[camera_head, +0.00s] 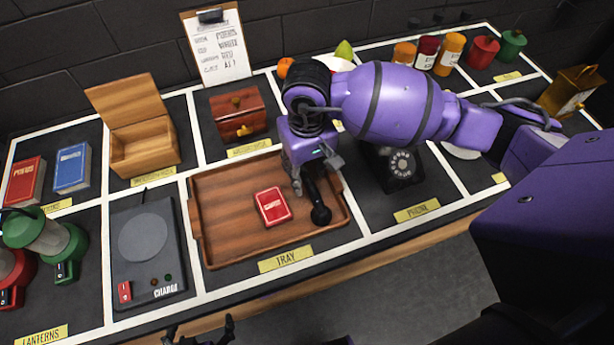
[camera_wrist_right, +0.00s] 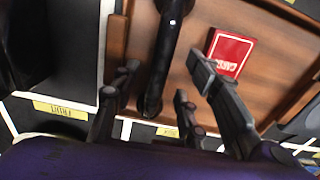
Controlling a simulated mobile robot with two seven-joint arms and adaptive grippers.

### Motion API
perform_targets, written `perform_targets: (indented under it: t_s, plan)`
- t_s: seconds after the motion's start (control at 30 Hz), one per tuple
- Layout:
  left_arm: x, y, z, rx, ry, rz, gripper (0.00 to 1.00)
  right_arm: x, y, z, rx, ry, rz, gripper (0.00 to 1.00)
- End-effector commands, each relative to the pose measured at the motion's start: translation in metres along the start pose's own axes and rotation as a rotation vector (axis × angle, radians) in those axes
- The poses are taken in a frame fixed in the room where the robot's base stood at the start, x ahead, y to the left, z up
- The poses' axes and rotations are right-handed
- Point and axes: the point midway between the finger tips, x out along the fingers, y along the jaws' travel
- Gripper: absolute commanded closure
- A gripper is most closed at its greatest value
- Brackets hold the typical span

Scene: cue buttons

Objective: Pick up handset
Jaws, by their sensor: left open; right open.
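The black handset (camera_head: 319,208) lies on the right part of the wooden tray (camera_head: 222,245), with its round lower end towards the front rim. My right gripper (camera_head: 316,178) is over the tray, pointing down at the handset, and hides its upper part. In the right wrist view the handset (camera_wrist_right: 168,50) runs between the two open fingers of my right gripper (camera_wrist_right: 158,85); whether they touch it I cannot tell. The black rotary phone (camera_head: 402,165) stands right of the tray, partly behind my arm. My left gripper (camera_head: 198,334) is open and empty at the bottom edge, before the table.
A red card box (camera_head: 271,206) lies in the tray just left of the handset. A charging pad (camera_head: 145,240) and lanterns (camera_head: 48,238) are further left. A wooden chest (camera_head: 238,113), an open box (camera_head: 140,150) and a clipboard (camera_head: 216,50) stand behind.

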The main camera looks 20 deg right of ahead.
Motion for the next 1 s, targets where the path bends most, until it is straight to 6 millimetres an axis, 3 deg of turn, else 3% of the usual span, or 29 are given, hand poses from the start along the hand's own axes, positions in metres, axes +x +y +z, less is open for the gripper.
perform_targets:
  t_s: [0.23,0.53,0.83,1.0]
  plan:
    - [-0.003,0.002,-0.007,0.0,0.007,0.004,0.15,0.034,0.0,-0.005,0.001,-0.001,-0.001,0.59]
    - [-0.002,0.002,-0.006,-0.001,0.004,0.005,0.15,0.041,0.0,-0.005,0.0,0.0,0.0,0.59]
    - [-0.002,0.002,-0.006,-0.001,0.004,0.005,0.15,0.041,0.0,-0.005,0.0,0.0,-0.001,0.97]
    - [-0.002,0.002,-0.006,-0.001,0.005,0.005,0.15,0.04,0.0,-0.006,0.0,0.0,-0.001,1.0]
